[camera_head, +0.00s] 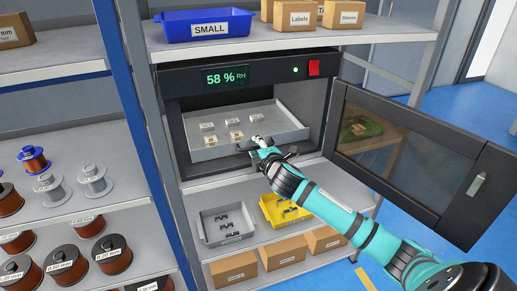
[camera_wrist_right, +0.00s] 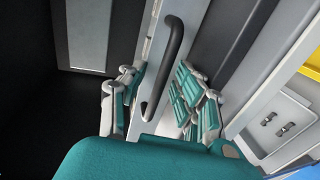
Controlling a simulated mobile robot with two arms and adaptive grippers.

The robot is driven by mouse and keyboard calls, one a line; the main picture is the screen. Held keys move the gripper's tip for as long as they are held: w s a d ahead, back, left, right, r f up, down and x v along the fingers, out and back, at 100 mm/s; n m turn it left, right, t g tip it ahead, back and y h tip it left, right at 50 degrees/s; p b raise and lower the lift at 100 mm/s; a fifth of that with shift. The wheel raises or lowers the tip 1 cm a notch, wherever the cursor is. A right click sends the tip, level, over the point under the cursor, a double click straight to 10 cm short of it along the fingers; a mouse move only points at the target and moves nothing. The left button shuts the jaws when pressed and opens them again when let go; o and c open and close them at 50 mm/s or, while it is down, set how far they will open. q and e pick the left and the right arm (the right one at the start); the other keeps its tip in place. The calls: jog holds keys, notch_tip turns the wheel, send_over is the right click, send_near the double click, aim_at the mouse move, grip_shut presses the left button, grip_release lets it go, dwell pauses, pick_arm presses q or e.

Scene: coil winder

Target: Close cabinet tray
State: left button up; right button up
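The grey cabinet tray (camera_head: 268,116) sits in the open dry cabinet (camera_head: 172,103), with several small labelled parts on it. It looks partly pulled out, but how far is hard to judge. My right gripper (camera_head: 258,143) is at the tray's front wall. In the right wrist view, the tray's black bar handle (camera_wrist_right: 172,55) runs between the spread fingers of my right gripper (camera_wrist_right: 155,98). A gap shows beside the handle, so the fingers are open around it. My left gripper is not in view.
The cabinet's glass door (camera_head: 455,140) stands wide open to the right. A blue SMALL bin (camera_head: 235,24) stands above. Below are a grey bin (camera_head: 228,238), a yellow bin (camera_head: 272,213) and cardboard boxes (camera_head: 284,253). A spool shelf (camera_head: 60,210) stands left.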

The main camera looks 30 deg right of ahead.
dwell(0.4)
jog(key=v, duration=1.2)
jog(key=shift+d, duration=0.1)
